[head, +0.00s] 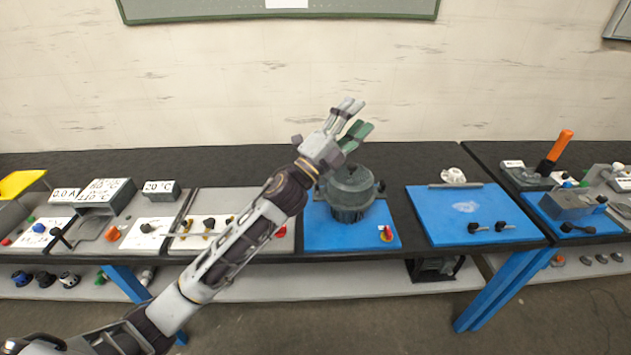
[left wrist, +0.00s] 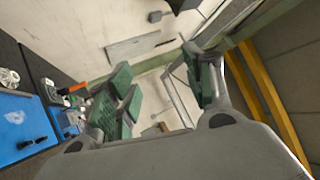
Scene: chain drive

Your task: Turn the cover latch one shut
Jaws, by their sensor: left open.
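A round dark grey housing with a lid (head: 350,195) stands on a blue plate (head: 325,238) near the middle of the bench. A small dark part (head: 381,187) sticks out at its right side; I cannot tell whether this is cover latch one or how it is turned. My left gripper (head: 352,119) is open and empty in the air above and behind the housing, and my forearm passes left of it. In the left wrist view the green-padded fingers (left wrist: 165,88) are spread apart, with no housing between them. My right gripper is not in view.
A red and yellow knob (head: 386,233) sits at the blue plate's front right. A second blue plate (head: 460,213) with black knobs lies to the right. A grey panel with several knobs (head: 210,205) lies left, behind my forearm. The dark bench top (head: 410,160) behind is mostly clear.

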